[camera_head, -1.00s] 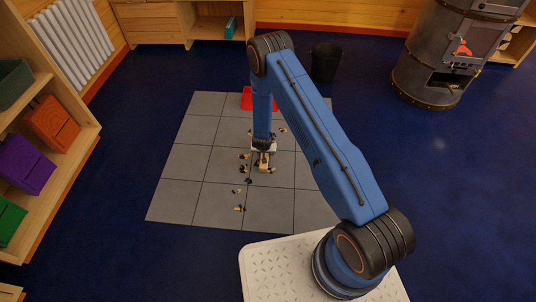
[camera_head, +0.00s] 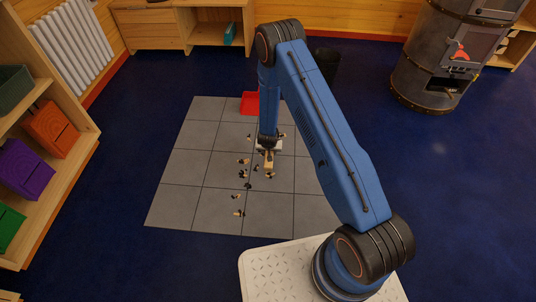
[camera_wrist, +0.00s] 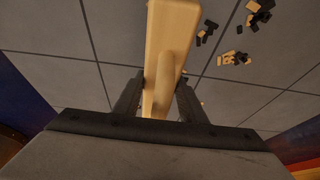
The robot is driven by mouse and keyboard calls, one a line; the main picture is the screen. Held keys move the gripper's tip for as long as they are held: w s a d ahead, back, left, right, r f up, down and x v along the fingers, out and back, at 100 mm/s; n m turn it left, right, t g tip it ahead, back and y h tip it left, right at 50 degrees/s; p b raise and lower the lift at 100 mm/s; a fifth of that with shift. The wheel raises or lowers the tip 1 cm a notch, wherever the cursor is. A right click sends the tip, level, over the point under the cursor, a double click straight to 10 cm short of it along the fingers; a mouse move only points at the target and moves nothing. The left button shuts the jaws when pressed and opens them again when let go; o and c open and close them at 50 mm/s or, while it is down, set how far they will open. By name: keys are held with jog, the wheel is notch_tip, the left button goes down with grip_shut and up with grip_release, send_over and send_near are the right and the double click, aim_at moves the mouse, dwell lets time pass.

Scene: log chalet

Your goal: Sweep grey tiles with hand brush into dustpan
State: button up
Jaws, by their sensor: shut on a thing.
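Grey floor tiles (camera_head: 195,165) form a square patch, with several small black and tan pieces (camera_head: 243,161) scattered over the middle and front. Some pieces also show at the upper right of the wrist view (camera_wrist: 236,58). My gripper (camera_wrist: 158,92) is shut on the pale wooden handle of the hand brush (camera_wrist: 172,40). In the head view the brush (camera_head: 268,160) is low over the middle of the tiles, partly hidden by my arm; its bristles cannot be seen. The red dustpan (camera_head: 249,103) lies at the back edge of the tiles, partly behind my arm.
A black bin (camera_head: 326,64) stands behind the tiles, partly hidden by my arm. A metal stove (camera_head: 424,70) is at the back right. A wooden shelf (camera_head: 84,150) with coloured boxes lines the left. Blue floor (camera_head: 420,180) is clear on the right.

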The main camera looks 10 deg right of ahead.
dwell(0.4)
jog(key=a, duration=0.1)
jog(key=a+f, duration=0.1)
jog(key=shift+w+a, duration=0.3)
jog(key=shift+w, duration=0.05)
jog(key=d, duration=0.2)
jog(key=s+d, duration=0.1)
jog(key=d, duration=0.2)
jog(key=s+d, duration=0.1)
jog(key=d, duration=0.2)
jog(key=shift+s+d, duration=0.1)
jog(key=shift+s, duration=0.05)
jog(key=f, duration=0.2)
jog(key=shift+s+d+f, duration=0.15)
jog(key=shift+d+f, duration=0.15)
jog(key=shift+f, duration=0.05)
jog(key=shift+d+f, duration=0.1)
jog(key=shift+f, duration=0.5)
jog(key=shift+f, duration=0.6)
jog(key=shift+w+a+f, duration=0.1)
jog(key=shift+w+a, duration=0.35)
jog(key=shift+a, duration=1.1)
jog(key=shift+w+a+r, duration=0.1)
jog(key=shift+w+a, duration=0.3)
jog(key=shift+a, duration=1.1)
jog(key=shift+w+a+f, duration=0.1)
jog(key=shift+w+a, duration=0.35)
jog(key=shift+a, duration=1.1)
